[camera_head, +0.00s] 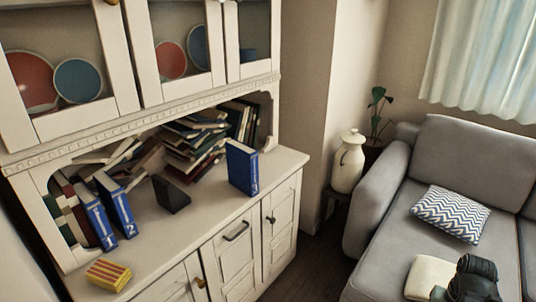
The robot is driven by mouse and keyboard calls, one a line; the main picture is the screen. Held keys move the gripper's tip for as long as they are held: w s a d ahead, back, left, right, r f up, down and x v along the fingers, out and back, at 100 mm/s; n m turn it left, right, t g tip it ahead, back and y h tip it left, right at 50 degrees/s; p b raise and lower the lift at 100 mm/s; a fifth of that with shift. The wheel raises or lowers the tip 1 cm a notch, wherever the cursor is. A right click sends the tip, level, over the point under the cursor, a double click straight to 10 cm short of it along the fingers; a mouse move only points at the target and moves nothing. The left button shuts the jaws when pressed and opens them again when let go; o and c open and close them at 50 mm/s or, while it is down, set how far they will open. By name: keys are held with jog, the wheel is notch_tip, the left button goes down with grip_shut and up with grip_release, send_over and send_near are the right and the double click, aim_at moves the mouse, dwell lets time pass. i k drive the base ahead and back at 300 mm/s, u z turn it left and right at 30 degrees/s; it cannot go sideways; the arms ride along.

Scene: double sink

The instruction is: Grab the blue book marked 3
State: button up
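A blue book (242,167) stands upright and alone near the right end of the cabinet counter. Its spine has white markings, too small to read with certainty. Two similar blue books stand at the left of the counter, one marked 1 (97,219) and one marked 2 (117,206). My gripper (473,282) appears as a dark shape at the bottom right edge, in front of the sofa and far from the books. It is partly cut off, and its fingers cannot be made out.
A white cabinet counter (205,207) holds a heap of books (190,143), a dark wedge-shaped block (171,194) and a red-and-yellow striped box (108,275). A grey sofa (390,215) and a cream jar (348,162) stand at right. Dark floor shows between cabinet and sofa.

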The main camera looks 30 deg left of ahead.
aim_at(242, 159)
jog(key=u, duration=0.05)
jog(key=i, duration=1.4)
jog(key=u, duration=3.2)
